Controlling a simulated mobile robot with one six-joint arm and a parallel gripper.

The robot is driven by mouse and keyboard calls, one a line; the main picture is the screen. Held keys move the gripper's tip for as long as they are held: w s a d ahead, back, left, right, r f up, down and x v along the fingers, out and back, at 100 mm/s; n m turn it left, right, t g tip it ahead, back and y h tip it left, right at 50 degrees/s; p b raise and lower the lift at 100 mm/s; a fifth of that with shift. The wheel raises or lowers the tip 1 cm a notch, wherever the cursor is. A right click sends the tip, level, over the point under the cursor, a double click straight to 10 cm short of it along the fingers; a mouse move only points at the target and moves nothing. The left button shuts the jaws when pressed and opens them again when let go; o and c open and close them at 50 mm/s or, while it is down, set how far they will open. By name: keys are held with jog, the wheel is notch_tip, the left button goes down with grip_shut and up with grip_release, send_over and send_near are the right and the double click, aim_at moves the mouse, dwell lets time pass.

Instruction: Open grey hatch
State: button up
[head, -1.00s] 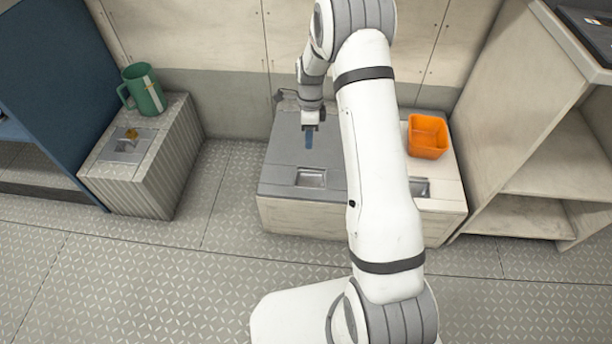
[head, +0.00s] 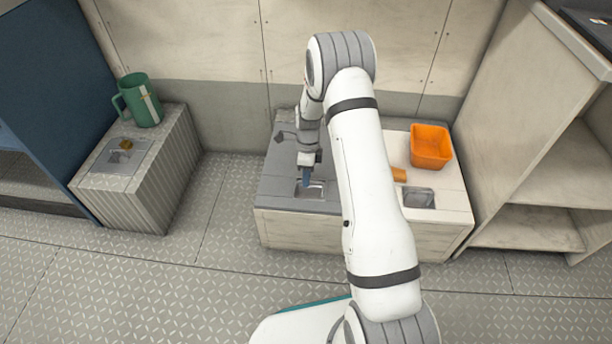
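The grey hatch (head: 274,180) is the left part of the top of a low pale box and lies flat and closed. Its recessed metal handle (head: 318,194) is near the front edge. My arm hides part of the box's middle.
On the pale right part (head: 449,190) are an orange bin (head: 430,147), a small orange piece (head: 399,174) and another recessed handle (head: 419,197). A green mug (head: 141,101) stands on a ribbed box (head: 130,185) at left. Shelves (head: 545,180) stand right. The floor in front is open.

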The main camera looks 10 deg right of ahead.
grip_shut()
jog(key=shift+a, duration=0.1)
dwell(0.4)
